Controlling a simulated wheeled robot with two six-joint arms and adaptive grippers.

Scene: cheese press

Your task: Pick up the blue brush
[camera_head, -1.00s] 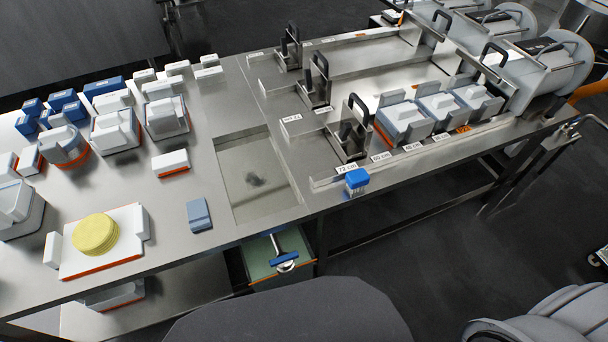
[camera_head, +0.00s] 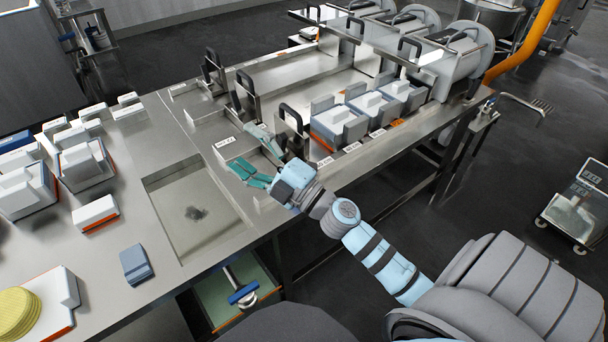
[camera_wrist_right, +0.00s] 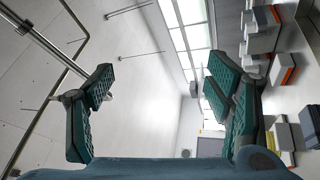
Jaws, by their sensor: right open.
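My right gripper (camera_head: 242,148) is open and empty over the front rail of the steel bench. Its two green fingers stand wide apart, and they also show in the right wrist view (camera_wrist_right: 162,88) with nothing between them. The blue-topped brush does not show now. The spot at the bench's front edge where it stood a second ago is behind my right gripper and wrist in the head view. I cannot tell whether the gripper touches it. My left gripper is not in view.
The steel bench (camera_head: 165,265) carries dark-handled presses (camera_head: 290,128) and white moulds (camera_head: 338,125) beyond the gripper. A grey-blue block (camera_head: 136,263) lies left of the recessed basin (camera_head: 200,215). A blue-headed tool (camera_head: 243,294) lies in an open bin below the bench.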

